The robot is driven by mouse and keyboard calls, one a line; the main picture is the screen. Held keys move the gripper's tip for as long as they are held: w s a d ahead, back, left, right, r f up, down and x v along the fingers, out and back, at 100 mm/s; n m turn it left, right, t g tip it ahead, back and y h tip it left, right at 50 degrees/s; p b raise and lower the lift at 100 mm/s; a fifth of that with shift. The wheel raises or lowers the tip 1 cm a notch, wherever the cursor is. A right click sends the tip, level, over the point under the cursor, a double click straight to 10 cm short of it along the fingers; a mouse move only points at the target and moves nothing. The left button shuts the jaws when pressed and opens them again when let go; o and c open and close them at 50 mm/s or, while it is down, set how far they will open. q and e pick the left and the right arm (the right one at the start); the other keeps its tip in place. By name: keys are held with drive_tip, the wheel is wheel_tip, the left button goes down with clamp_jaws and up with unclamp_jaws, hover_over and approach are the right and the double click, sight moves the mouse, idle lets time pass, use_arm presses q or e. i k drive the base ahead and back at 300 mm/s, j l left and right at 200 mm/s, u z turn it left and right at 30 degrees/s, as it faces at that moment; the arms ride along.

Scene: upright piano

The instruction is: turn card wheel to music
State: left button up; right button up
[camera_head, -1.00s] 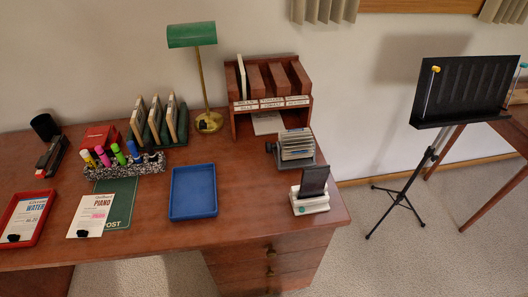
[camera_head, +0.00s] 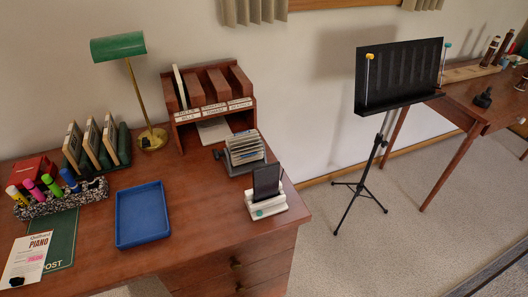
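The card wheel (camera_head: 244,151) is a small rotary file with a dark base and a fan of pale cards. It stands near the right end of the desk, in front of the wooden sorter. A dark knob shows on its left side. The card lettering is too small to read, so I cannot tell which section is uppermost. Neither of my grippers is in the head view.
On the brown desk (camera_head: 200,235) stand a phone in a white holder (camera_head: 267,192), a blue tray (camera_head: 142,214), a green lamp (camera_head: 118,46) and a labelled sorter (camera_head: 213,109). A music stand (camera_head: 396,75) stands on the carpet at right. Carpet is clear before it.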

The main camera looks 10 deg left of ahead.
sight(244, 147)
drive_tip(key=k+j+z, duration=0.15)
drive_tip(key=j+z, duration=0.25)
drive_tip(key=k+j+z, duration=0.15)
drive_tip(key=j+z, duration=0.2)
drive_tip(key=k+j+z, duration=0.25)
drive_tip(key=z, duration=0.15)
drive_tip(key=k+j, duration=0.3)
